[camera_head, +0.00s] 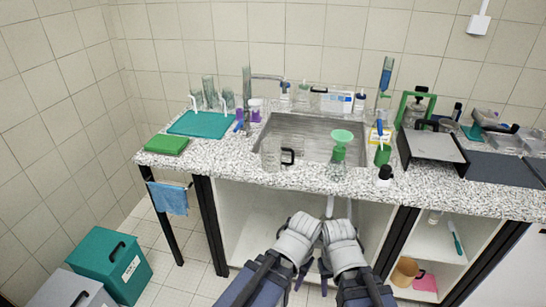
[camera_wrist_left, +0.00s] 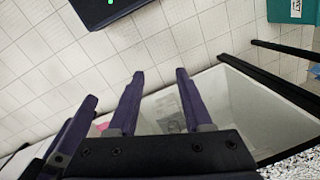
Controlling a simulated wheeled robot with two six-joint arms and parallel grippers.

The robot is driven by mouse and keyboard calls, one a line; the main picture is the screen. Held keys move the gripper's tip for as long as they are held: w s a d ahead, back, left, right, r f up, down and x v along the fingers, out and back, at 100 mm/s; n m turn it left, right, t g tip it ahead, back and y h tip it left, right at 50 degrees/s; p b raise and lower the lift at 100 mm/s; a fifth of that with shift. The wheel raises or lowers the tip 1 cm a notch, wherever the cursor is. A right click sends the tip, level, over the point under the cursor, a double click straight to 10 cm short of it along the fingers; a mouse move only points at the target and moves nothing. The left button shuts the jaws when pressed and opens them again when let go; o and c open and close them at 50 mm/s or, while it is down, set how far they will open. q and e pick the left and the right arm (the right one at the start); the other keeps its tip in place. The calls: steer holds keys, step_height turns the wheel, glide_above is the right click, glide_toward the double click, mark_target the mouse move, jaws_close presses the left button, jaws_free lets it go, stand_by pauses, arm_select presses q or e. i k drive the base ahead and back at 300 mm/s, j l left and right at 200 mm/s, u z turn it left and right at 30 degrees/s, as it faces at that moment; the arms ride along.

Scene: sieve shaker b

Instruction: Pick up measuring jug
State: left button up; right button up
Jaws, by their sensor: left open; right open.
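The measuring jug (camera_head: 271,156) is clear, with a black handle on its right side. It stands upright on the speckled counter (camera_head: 215,165), at the front left of the sink. My right gripper (camera_head: 340,207) is open and empty, below the counter's front edge and to the right of the jug. My left gripper (camera_wrist_left: 160,74) is open and empty in the left wrist view, with its purple fingers apart over the open cabinet. In the head view it is largely hidden by my arms. Neither gripper touches the jug.
A green mat (camera_head: 166,145) and a teal tray (camera_head: 200,124) lie left. The counter edge overhangs the open cabinet.

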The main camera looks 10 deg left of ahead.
mark_target(278, 157)
steer(key=i+j+u, duration=0.55)
steer(key=i+j, duration=0.15)
